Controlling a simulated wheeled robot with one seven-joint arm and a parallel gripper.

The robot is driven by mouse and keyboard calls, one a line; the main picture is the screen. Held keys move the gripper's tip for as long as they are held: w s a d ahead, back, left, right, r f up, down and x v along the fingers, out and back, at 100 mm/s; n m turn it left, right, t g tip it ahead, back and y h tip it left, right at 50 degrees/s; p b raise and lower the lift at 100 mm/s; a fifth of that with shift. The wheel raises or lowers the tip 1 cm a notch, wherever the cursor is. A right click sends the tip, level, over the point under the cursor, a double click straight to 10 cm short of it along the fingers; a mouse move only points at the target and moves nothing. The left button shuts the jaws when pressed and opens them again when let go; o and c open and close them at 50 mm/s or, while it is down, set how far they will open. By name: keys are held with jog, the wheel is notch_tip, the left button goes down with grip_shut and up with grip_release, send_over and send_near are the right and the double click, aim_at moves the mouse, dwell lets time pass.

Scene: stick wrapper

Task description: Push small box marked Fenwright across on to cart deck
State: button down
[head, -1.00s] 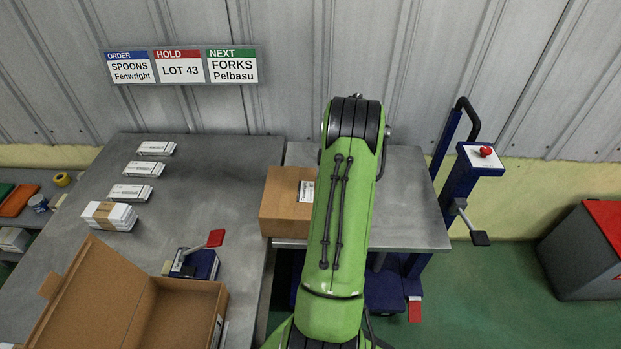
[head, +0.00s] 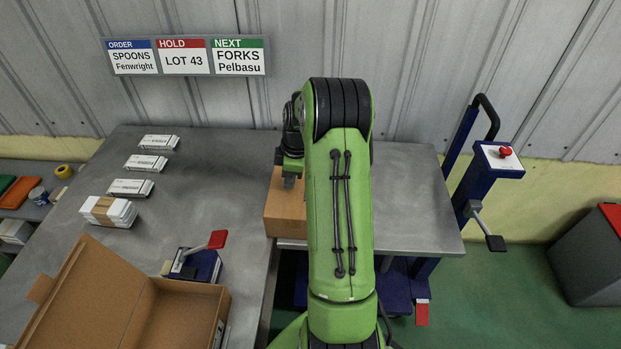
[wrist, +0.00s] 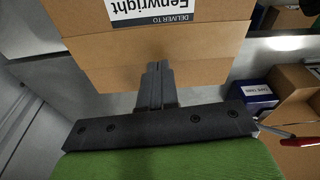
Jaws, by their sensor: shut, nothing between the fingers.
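The small brown box (head: 284,218) sits across the seam between the grey table and the cart deck (head: 420,200), largely hidden behind my green arm in the head view. In the wrist view the box (wrist: 150,55) fills the upper middle, with its white Fenwright label (wrist: 152,12) upside down at the top edge. My gripper (head: 289,183) is shut and empty, pointing down at the box's far part in the head view. In the wrist view my gripper (wrist: 158,68) overlaps the box's face; I cannot tell whether it touches.
An open carton (head: 190,290) stands at the front left, beside a blue device with a red-ended lever (head: 203,262). Several white packs (head: 140,187) lie on the table's left. The cart's blue post (head: 485,175) rises at right. The deck's right part is clear.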

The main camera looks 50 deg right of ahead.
jog(key=shift+w+a+f+b, duration=0.1)
jog(key=shift+f+b, duration=0.35)
jog(key=shift+f, duration=0.4)
jog(key=shift+s+a, duration=0.1)
jog(key=shift+s, duration=0.1)
